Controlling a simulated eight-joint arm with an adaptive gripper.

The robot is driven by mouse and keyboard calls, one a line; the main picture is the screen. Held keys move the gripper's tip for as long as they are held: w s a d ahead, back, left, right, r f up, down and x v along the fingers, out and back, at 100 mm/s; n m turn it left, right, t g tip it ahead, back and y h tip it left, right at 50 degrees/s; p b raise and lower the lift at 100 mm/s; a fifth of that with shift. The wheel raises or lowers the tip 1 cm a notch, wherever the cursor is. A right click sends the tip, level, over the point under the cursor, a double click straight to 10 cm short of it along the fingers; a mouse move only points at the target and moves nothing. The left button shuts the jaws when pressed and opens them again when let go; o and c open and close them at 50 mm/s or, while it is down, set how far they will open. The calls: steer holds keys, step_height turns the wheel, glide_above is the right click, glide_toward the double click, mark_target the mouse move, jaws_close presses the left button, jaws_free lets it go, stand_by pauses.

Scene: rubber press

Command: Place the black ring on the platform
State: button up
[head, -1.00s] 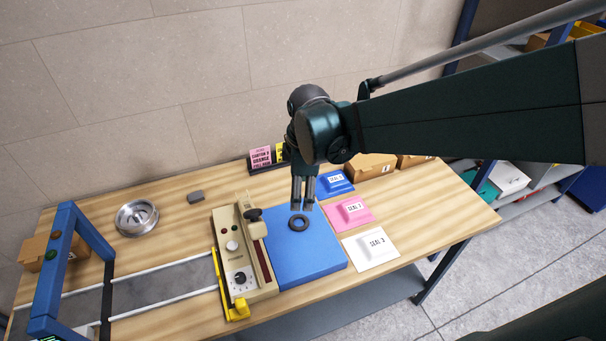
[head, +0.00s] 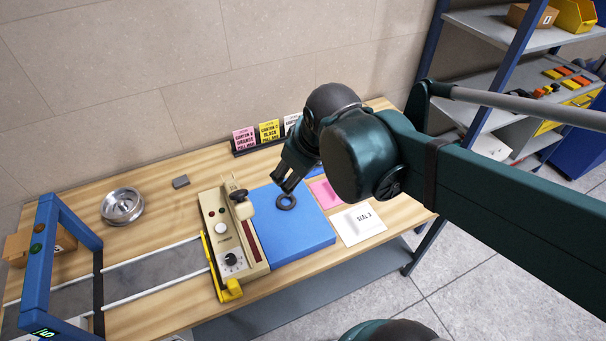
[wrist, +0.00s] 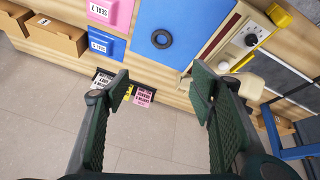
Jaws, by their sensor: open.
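The black ring (head: 286,202) lies flat on a blue square platform (head: 302,236) beside the beige control box. The ring (wrist: 162,39) and the blue platform (wrist: 190,18) also show in the wrist view, beyond my fingertips. My gripper (head: 283,187) is above the platform's back part, near the ring in the head view. In the wrist view my gripper (wrist: 160,82) is open, with nothing between its two fingers, and the ring is apart from them.
The beige control box (head: 228,240) with a knob and lever stands left of the platform. A white seal card (head: 357,224) and a pink one (head: 324,194) lie to its right. Carton signs (head: 268,135) stand behind.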

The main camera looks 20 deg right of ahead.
steer(key=s+m, duration=0.1)
steer(key=s+r+m+t, duration=0.1)
steer(key=m, duration=0.1)
steer(key=s+m, duration=0.1)
steer(key=shift+s+r+t, duration=0.25)
steer(key=shift+s+t, duration=0.05)
steer(key=shift+s, duration=0.05)
steer(key=shift+f, duration=0.15)
step_height(320, 180, down, 8)
steer(key=b, duration=0.8)
steer(key=shift+f, duration=0.1)
stand_by(1.1)
